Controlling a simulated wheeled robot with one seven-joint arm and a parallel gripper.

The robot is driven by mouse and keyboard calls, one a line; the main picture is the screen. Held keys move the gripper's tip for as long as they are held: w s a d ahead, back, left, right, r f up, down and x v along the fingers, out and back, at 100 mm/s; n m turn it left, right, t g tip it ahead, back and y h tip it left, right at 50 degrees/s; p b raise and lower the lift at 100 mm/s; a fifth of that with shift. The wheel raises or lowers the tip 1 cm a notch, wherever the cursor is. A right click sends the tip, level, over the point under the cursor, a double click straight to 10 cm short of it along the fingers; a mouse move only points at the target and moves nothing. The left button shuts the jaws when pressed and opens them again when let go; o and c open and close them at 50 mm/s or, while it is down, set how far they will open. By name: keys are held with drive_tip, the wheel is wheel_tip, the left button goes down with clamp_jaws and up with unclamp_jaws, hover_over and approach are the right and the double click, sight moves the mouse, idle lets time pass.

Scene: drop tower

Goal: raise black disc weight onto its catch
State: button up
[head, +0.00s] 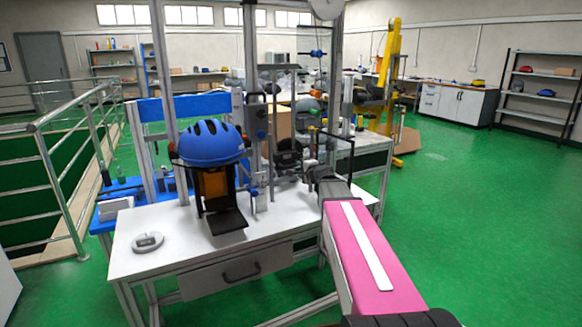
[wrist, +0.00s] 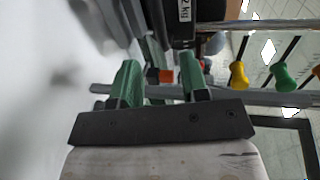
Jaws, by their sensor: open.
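The black disc weight (head: 288,153) sits low on the drop tower's upright, above the white table. In the wrist view, a black block marked with a kg label (wrist: 183,14) shows at the top, just beyond my fingertips; it looks like part of this weight. My gripper (head: 307,165) is beside the weight on its right, at the end of my pink arm. In the wrist view, my gripper (wrist: 158,70) has its two green fingers apart. A small orange piece (wrist: 159,76) shows between or behind them; I cannot tell whether it touches. I cannot make out the catch.
A blue helmet (head: 210,143) sits on a stand to the left of the weight. A small grey round device (head: 148,241) lies on the white table (head: 180,262). Yellow and green knobs (wrist: 284,77) show to the right in the wrist view. The green floor at right is clear.

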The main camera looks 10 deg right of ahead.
sight(293, 166)
drive_tip(key=x, duration=0.9)
drive_tip(key=shift+w+a, duration=0.1)
drive_tip(key=shift+w, duration=0.2)
clamp_jaws()
